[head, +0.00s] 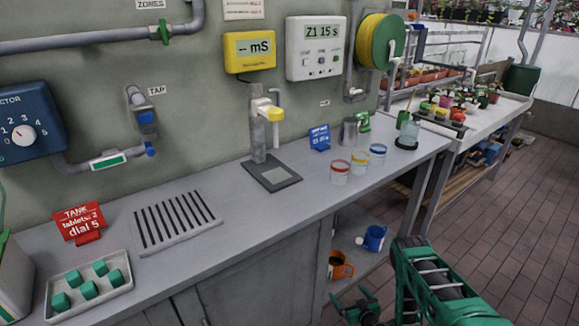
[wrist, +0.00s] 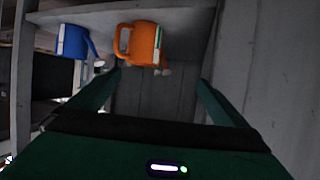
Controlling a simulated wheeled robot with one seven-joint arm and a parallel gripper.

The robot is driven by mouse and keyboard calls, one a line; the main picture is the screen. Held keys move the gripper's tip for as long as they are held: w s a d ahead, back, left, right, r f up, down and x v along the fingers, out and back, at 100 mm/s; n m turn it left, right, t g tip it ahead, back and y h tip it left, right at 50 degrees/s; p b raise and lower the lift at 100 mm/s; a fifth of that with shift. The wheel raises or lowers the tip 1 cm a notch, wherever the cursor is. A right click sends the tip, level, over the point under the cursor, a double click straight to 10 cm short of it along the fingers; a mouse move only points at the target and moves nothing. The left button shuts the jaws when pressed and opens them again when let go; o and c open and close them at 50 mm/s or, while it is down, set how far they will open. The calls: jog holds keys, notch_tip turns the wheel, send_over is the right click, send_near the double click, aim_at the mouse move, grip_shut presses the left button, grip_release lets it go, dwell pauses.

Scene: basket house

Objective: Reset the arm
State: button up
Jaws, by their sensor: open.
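My green arm (head: 437,280) reaches in from the lower right of the head view, low in front of the bench.
The bench holds a tray (head: 112,303) of green blocks and several jars. Brick floor (head: 490,215) is clear at right.

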jog(key=w+r+n+g+y, duration=0.15)
jog(key=w+r, duration=0.35)
jog(key=r, duration=0.5)
jog(key=w+r+n+g+y, duration=0.15)
jog(key=w+r, duration=0.35)
jog(key=r, duration=0.6)
jog(key=s+d+r+g+h, duration=0.1)
jog(key=s+d+r+g, duration=0.2)
jog(key=r, duration=0.6)
jog(key=s+d+r+h, duration=0.25)
jog(key=d+r, duration=0.25)
jog(key=r, duration=0.5)
jog(key=s+d+r+m+g+h, duration=0.1)
jog(key=s+d+r+m+g, duration=0.2)
jog(key=s+r, duration=0.6)
jog(key=s+d+r+m+h, duration=0.15)
jog(key=s+d+r, duration=0.4)
jog(key=s, duration=0.55)
jog(key=s+r+m+g, duration=0.2)
jog(key=s+r+m, duration=0.2)
jog(key=s, duration=0.9)
jog(key=s+r+m+g, duration=0.1)
jog(key=s+r+m, duration=0.3)
jog(key=s, duration=1)
jog(key=shift+s+g, duration=0.15)
jog(key=shift+g, duration=0.25)
